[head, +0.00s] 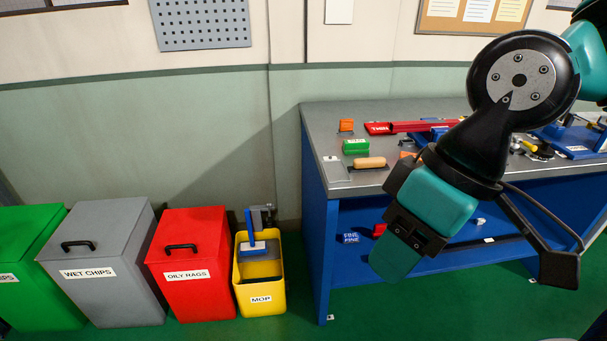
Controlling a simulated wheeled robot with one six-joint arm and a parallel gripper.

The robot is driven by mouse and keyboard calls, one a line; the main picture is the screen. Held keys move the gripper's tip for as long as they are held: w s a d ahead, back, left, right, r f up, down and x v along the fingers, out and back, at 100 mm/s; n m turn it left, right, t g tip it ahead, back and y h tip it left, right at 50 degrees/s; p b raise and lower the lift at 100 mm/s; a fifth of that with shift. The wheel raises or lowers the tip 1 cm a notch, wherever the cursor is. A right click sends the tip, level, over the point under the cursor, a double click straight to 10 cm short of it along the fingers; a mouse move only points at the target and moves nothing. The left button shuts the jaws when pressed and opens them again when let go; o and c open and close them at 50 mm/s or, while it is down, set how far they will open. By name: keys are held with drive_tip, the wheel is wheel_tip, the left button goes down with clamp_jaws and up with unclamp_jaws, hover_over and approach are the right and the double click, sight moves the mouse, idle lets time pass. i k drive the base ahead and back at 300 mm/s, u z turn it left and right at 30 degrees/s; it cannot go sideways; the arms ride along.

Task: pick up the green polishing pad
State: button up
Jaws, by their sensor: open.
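The green polishing pad (356,147) is a small green block with a white label. It lies on the left part of the grey workbench top (335,112) in the head view. My gripper (482,252) hangs in front of the bench, to the right of the pad and nearer to the camera. Its jaws are open and apart from the pad, and I see nothing held between them.
Bins and a yellow mop bucket (261,295) stand left of the bench.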

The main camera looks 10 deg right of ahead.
sight(362, 145)
drive_tip(key=u, duration=1)
drive_tip(key=i, duration=1.05)
drive_tip(key=z, duration=0.6)
drive_tip(key=i, duration=0.9)
drive_tip(key=z, duration=0.75)
